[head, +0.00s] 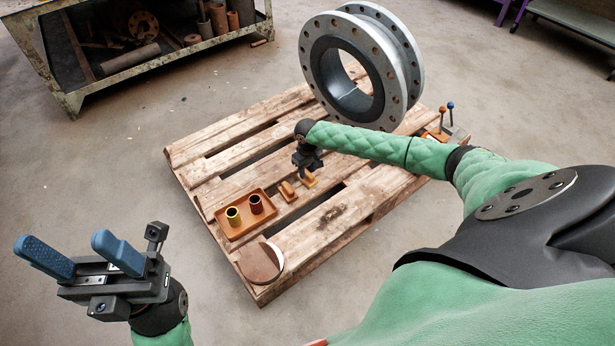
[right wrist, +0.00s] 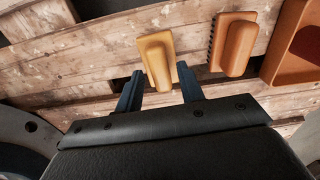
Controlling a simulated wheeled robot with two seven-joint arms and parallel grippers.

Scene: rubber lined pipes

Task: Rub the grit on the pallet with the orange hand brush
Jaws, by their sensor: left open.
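The orange hand brush (head: 288,191) lies on the wooden pallet (head: 352,220) beside the tray. In the right wrist view it (right wrist: 237,46) shows a raised handle and dark bristles along its left edge. A yellower brush-like block (head: 308,180) lies next to it. My right gripper (head: 309,172) is low over this yellower block. In the right wrist view its open fingers (right wrist: 160,88) stand around the near end of the yellower block's handle (right wrist: 157,62), with gaps visible. A dark patch on the pallet (head: 330,214) may be the grit. My left gripper (head: 82,256) is open and empty, off the pallet.
A round disc (head: 262,262) lies at the near corner. A large flanged pipe (head: 342,75) stands at the back. Knobbed levers (head: 442,117) stand at the right edge.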

